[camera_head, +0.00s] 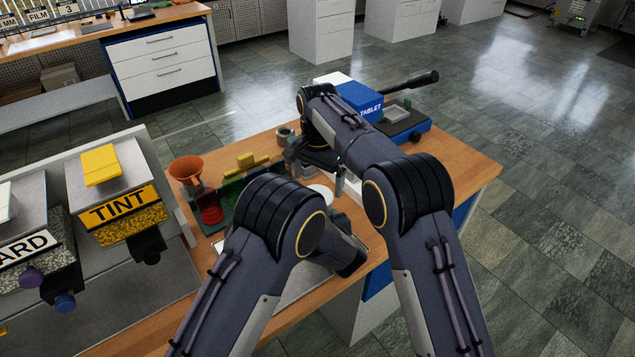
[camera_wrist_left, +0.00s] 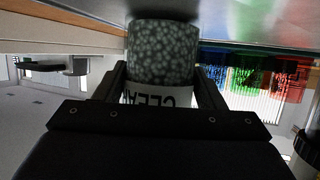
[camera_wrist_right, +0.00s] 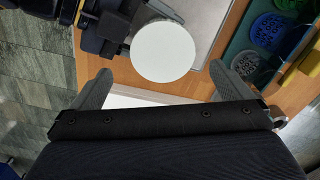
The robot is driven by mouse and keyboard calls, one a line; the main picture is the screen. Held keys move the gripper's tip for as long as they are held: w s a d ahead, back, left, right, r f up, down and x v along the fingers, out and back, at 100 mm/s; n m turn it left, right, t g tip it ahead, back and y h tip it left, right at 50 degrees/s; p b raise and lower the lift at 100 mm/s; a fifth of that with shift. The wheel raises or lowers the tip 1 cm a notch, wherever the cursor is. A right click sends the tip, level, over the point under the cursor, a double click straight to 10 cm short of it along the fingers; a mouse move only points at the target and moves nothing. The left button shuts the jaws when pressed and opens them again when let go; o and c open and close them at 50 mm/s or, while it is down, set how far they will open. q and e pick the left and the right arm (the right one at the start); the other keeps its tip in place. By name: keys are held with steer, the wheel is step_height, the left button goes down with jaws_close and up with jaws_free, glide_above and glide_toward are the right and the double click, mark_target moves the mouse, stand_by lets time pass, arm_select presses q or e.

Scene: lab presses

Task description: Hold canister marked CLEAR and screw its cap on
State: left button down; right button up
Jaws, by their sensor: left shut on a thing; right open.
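The canister (camera_wrist_left: 163,52) marked CLEAR shows in the left wrist view, with speckled grey-green contents and a white label that reads upside down. My left gripper (camera_wrist_left: 160,92) is shut on it at the label, and its base is close to a grey surface. A white round top (camera_wrist_right: 165,52) shows from above in the right wrist view, and partly in the head view (camera_head: 321,194). I cannot tell whether it is the cap. My right gripper (camera_wrist_right: 159,72) is open above it, with the white top between and ahead of the fingertips. My left fingers are hidden in the head view.
A blue TABLET box (camera_head: 361,99) and a dark-handled press (camera_head: 409,127) stand at the back right. A TINT hopper (camera_head: 122,212) is at left.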

arm_select(q)
steer(key=shift+f, duration=0.1)
arm_select(e)
steer(key=shift+c, duration=0.5)
steer(key=n, duration=0.4)
steer(key=shift+r, duration=0.35)
steer(key=n, duration=0.4)
steer(key=shift+r+n, duration=0.3)
steer(key=shift+n, duration=0.1)
steer(key=n, duration=0.4)
steer(key=shift+r+n, duration=0.3)
steer(key=shift+r, duration=0.05)
steer(key=n, duration=0.5)
steer(key=shift+a+r, duration=0.1)
steer(key=shift+r, duration=0.3)
steer(key=shift+f, duration=4.05)
